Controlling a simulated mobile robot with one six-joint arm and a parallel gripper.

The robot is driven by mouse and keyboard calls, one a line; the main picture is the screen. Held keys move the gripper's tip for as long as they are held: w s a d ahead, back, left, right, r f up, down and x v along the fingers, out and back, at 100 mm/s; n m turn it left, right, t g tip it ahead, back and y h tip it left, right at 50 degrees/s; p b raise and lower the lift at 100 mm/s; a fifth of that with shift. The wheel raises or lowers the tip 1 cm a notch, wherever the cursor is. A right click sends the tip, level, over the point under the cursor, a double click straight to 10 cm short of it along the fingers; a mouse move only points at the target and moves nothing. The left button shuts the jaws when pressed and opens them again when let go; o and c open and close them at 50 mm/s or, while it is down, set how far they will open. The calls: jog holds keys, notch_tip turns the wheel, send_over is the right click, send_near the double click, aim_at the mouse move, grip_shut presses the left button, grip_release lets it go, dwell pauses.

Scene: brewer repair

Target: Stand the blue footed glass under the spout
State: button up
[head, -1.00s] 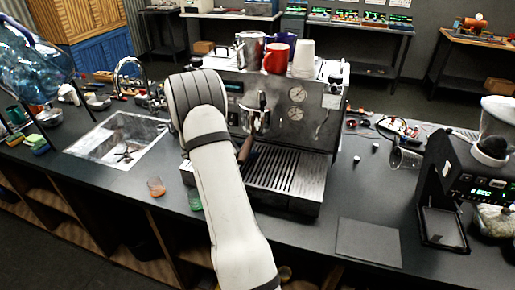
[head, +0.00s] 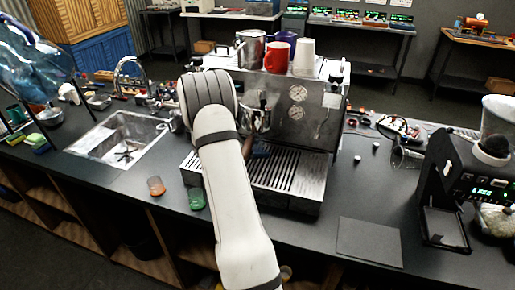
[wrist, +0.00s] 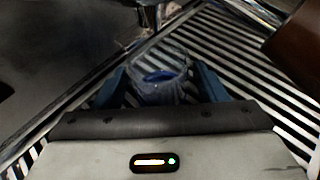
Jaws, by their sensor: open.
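The blue footed glass (wrist: 160,84) is in the wrist view, clear with a darker blue ring, over the slatted drip tray (wrist: 215,45). It seems to stand on the slats; its foot is hard to make out. My gripper (wrist: 159,72) is open, with one blue finger on each side of the glass. I cannot tell whether they touch it. In the head view, my arm hides most of the gripper and the glass; a small blue patch (head: 262,150) shows above the tray. A metal part, perhaps the spout (wrist: 148,14), shows at the wrist view's top.
The brewer (head: 300,115) stands behind the tray, with a brown handle (wrist: 297,45) close on the right in the wrist view. A dark mat (head: 368,242) lies right on the counter.

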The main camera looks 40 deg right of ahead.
jog(key=shift+r, duration=0.25)
jog(key=shift+w+a, duration=0.15)
jog(key=shift+a, duration=0.2)
jog(key=b+v, duration=0.2)
jog(key=v, duration=0.8)
jog(key=shift+a+r, duration=0.2)
jog(key=shift+a, duration=0.1)
jog(key=shift+a+r, duration=0.2)
jog(key=shift+a, duration=0.05)
jog(key=shift+a+r, duration=0.2)
jog(key=shift+a, duration=0.05)
jog(key=s+a+r+m+t+y, duration=0.3)
jog(key=s+a+m+y, duration=0.3)
jog(key=s+a, duration=0.5)
jog(key=s+a+r+m+t+y, duration=0.4)
jog(key=s+a+m, duration=0.4)
jog(key=a, duration=1.1)
jog(key=s+r+y, duration=0.1)
jog(key=s+y, duration=0.1)
jog(key=s, duration=0.2)
jog(key=shift+a+t+y, duration=0.2)
jog(key=shift+t+y, duration=0.1)
jog(key=shift+y, duration=0.1)
